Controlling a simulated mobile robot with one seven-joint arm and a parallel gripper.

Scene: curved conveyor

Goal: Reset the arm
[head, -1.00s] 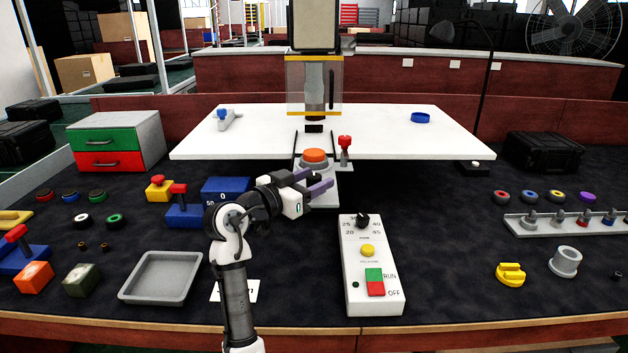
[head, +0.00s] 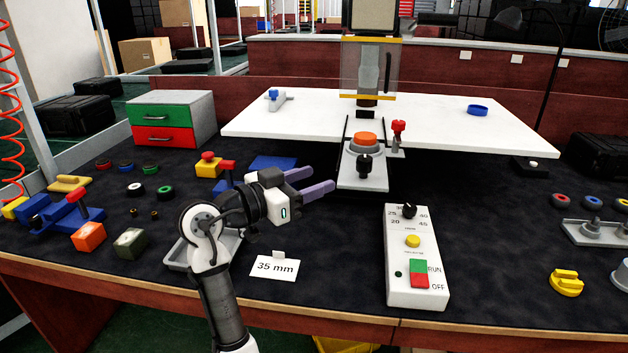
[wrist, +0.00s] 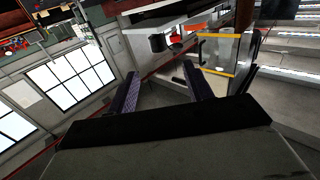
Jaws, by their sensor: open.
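My arm rises from the bottom of the head view, bent at the elbow. My gripper (head: 314,182) is at its end, above the dark table, with its two purple fingers apart and pointing right. Nothing is between the fingers. In the wrist view my gripper (wrist: 163,92) also shows open and empty, with the room beyond turned on its side. The fingers are left of the press base with the orange button (head: 366,140) and appear apart from it.
A white control box (head: 415,270) stands right of my gripper. A grey tray (head: 178,258) is partly hidden behind my arm. A card reading 35 mm (head: 274,267) lies in front. Blue blocks (head: 272,163) sit behind my gripper. Dark table right of the control box (head: 500,240) is clear.

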